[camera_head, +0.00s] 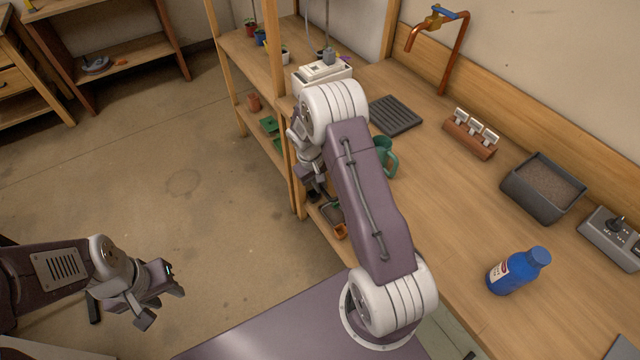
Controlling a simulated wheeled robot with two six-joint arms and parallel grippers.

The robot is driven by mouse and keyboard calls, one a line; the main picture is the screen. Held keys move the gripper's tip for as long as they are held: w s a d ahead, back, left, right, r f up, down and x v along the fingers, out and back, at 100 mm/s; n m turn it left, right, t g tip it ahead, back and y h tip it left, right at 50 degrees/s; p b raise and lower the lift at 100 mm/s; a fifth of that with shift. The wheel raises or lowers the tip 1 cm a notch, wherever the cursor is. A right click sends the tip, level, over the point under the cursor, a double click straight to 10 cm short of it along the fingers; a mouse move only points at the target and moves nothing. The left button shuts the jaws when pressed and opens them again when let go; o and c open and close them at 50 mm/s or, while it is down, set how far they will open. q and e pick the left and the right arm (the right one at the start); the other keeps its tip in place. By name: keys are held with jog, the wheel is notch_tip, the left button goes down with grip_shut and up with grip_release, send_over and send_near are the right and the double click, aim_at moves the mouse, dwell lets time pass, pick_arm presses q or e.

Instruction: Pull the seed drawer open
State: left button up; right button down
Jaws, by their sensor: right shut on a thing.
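My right arm reaches over the wooden bench's front edge. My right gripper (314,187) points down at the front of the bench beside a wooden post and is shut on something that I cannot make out. I cannot clearly see the seed drawer; the arm and gripper cover much of the bench front there. My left gripper (162,300) is at the lower left over bare floor, empty, with its fingers apart.
On the bench (440,200) are a green mug (386,160), a dark ridged tray (395,116), a blue bottle (517,271), a soil-filled tub (543,188), a label holder (470,135) and a white box (318,76). A copper tap (455,50) stands behind.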

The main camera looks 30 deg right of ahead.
jog(key=shift+a, duration=0.1)
dwell(0.6)
jog(key=s+a+b, duration=0.1)
jog(key=s+a, duration=0.1)
jog(key=a, duration=2.2)
jog(key=c, duration=1.5)
grip_release()
jog(key=shift+o, duration=0.2)
jog(key=shift+r, duration=0.1)
notch_tip(320, 180, up, 9)
jog(key=a, duration=0.1)
jog(key=shift+a, duration=0.35)
